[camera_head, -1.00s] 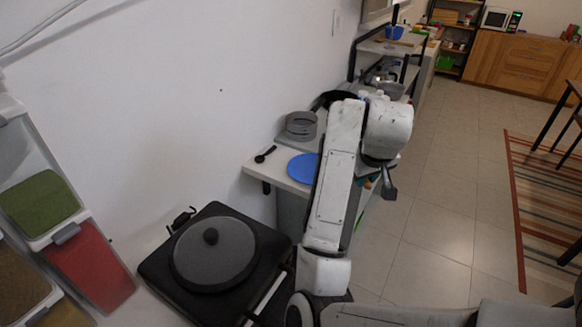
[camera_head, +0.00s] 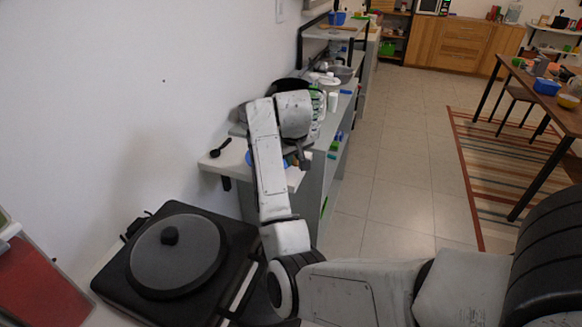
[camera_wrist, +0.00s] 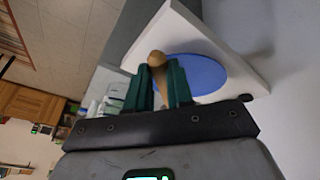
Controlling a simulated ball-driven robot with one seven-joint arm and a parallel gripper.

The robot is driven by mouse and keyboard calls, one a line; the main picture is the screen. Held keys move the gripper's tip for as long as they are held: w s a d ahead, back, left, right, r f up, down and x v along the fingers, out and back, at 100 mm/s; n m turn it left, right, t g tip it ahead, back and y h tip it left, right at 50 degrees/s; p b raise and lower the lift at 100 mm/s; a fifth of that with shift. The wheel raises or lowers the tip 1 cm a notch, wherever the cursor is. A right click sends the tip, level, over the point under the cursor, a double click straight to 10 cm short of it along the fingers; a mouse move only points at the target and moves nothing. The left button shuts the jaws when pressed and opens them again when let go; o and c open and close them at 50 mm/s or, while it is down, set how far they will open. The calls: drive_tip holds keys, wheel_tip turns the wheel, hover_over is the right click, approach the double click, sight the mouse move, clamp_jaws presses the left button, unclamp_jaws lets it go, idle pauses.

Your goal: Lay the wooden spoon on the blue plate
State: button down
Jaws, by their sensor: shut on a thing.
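The wooden spoon (camera_wrist: 157,60) is tan with a rounded end. In the wrist view it stands between the two green fingers of my gripper (camera_wrist: 160,85), which are shut on it. The blue plate (camera_wrist: 206,72) lies flat on a white counter just beyond the fingers, partly covered by them and the spoon. In the head view only a blue sliver of the plate (camera_head: 249,158) shows beside my arm. My gripper in the head view (camera_head: 303,162) is small and dark near the counter's edge; the spoon cannot be made out there.
A black ladle (camera_head: 221,147) lies on the white counter (camera_head: 213,164) left of the plate. A black stove with a dark lidded pan (camera_head: 176,256) stands in front. Shelves with bottles and bowls run behind my arm.

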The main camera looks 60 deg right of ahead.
drive_tip(key=shift+w+d+f, duration=0.25)
drive_tip(key=shift+w+f, duration=0.1)
drive_tip(key=shift+f, duration=1.75)
drive_tip(key=c, duration=1)
unclamp_jaws()
drive_tip(key=shift+f, duration=0.1)
drive_tip(key=v, duration=1.2)
drive_tip(key=shift+p, duration=0.3)
